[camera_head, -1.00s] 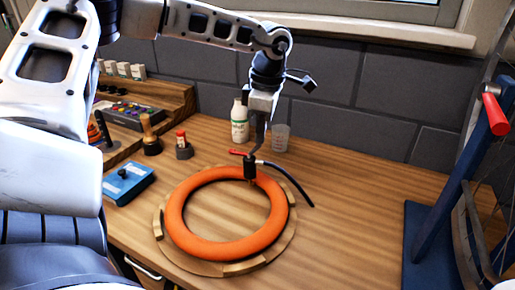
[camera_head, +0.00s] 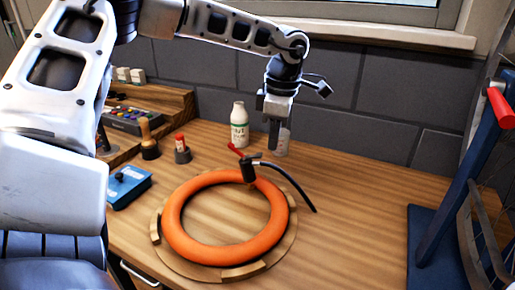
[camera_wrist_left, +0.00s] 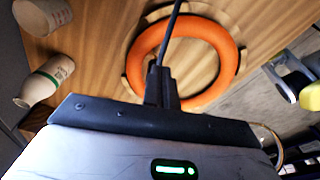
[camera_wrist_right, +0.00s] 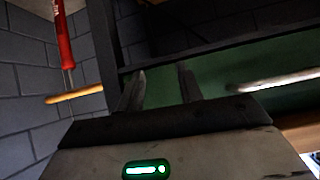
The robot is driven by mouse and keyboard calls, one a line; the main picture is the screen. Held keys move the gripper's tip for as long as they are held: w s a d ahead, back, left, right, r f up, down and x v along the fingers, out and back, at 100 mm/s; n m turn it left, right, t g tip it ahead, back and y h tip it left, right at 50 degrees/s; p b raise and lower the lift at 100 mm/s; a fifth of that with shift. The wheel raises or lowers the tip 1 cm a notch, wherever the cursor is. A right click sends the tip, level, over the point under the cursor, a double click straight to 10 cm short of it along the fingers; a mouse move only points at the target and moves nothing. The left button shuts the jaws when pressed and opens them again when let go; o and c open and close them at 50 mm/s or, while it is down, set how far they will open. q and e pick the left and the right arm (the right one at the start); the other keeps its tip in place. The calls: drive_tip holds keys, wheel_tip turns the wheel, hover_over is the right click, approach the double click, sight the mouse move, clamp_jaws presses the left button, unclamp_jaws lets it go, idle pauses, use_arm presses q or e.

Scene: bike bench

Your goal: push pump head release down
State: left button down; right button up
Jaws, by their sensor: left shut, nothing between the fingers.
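The black pump head (camera_head: 249,171) sits on the far side of the orange ring-shaped tube (camera_head: 172,222). Its red lever (camera_head: 235,150) slants up to the left from its top. A black hose runs from the head to the right; a dark hose also shows in the left wrist view (camera_wrist_left: 172,28). My left gripper (camera_head: 274,146) is shut and empty, pointing down above and to the right of the pump head, apart from it in the head view. In the left wrist view its fingers (camera_wrist_left: 161,88) hide the pump head. My right gripper (camera_wrist_right: 160,82) is open and empty.
The tube lies on a round wooden holder (camera_head: 241,271). A white bottle (camera_head: 239,126) and a clear cup (camera_head: 282,142) stand behind. A blue box (camera_head: 128,187) is at left. A blue stand (camera_head: 444,200) is at right.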

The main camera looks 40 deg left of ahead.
use_arm(q)
drive_tip(key=shift+f, duration=0.1)
use_arm(e)
drive_tip(key=shift+w+f, duration=0.1)
use_arm(q)
wheel_tip(320, 180, up, 16)
drive_tip(key=d, duration=0.1)
drive_tip(key=shift+w+d, duration=0.15)
drive_tip(key=shift+w, duration=0.25)
use_arm(e)
drive_tip(key=shift+a+r, duration=0.15)
drive_tip(key=shift+r, duration=0.3)
